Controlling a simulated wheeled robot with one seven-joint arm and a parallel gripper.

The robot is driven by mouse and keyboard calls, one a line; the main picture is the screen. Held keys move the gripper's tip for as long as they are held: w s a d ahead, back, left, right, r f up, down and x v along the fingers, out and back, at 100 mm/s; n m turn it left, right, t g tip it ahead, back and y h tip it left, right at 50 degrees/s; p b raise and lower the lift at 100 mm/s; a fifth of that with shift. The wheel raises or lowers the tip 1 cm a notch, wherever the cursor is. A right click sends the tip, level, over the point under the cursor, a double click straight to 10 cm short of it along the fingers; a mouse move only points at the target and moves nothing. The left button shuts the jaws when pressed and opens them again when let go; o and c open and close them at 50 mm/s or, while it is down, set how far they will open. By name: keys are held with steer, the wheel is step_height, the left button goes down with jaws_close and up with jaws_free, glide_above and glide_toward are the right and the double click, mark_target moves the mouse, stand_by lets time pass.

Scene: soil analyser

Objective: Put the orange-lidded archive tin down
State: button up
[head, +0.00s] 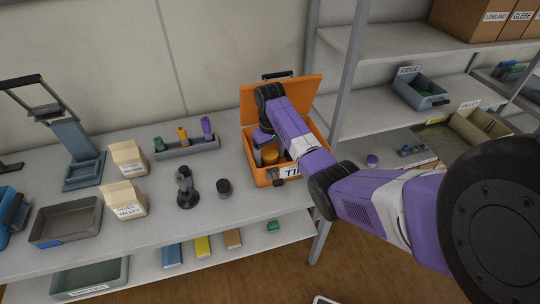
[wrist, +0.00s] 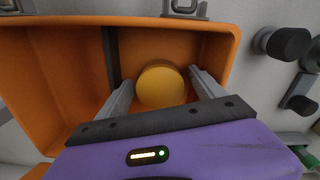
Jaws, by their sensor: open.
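The archive tin with the orange lid (wrist: 160,86) stands inside an open orange case (head: 264,181). In the wrist view its round lid lies between my two fingers, with a gap on each side. My gripper (wrist: 160,95) is open and reaches down into the case (wrist: 60,75). In the head view the tin (head: 269,157) shows only in part beside my gripper (head: 268,155). The tin's base is hidden, so I cannot see what it rests on. A dark divider stands left of the tin in the wrist view.
The case's raised lid (head: 290,95) stands behind my arm. A dark stand (head: 186,188) and a small dark round piece (head: 224,187) are on the bench to its left. A rack of coloured-handled tools (head: 186,146) stands behind them. A shelf post (head: 350,75) rises close on the right.

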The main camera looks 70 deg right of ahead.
mark_target(270, 153)
step_height(270, 153, up, 12)
steer(key=p, duration=0.2)
steer(key=shift+r, duration=0.15)
stand_by(0.7)
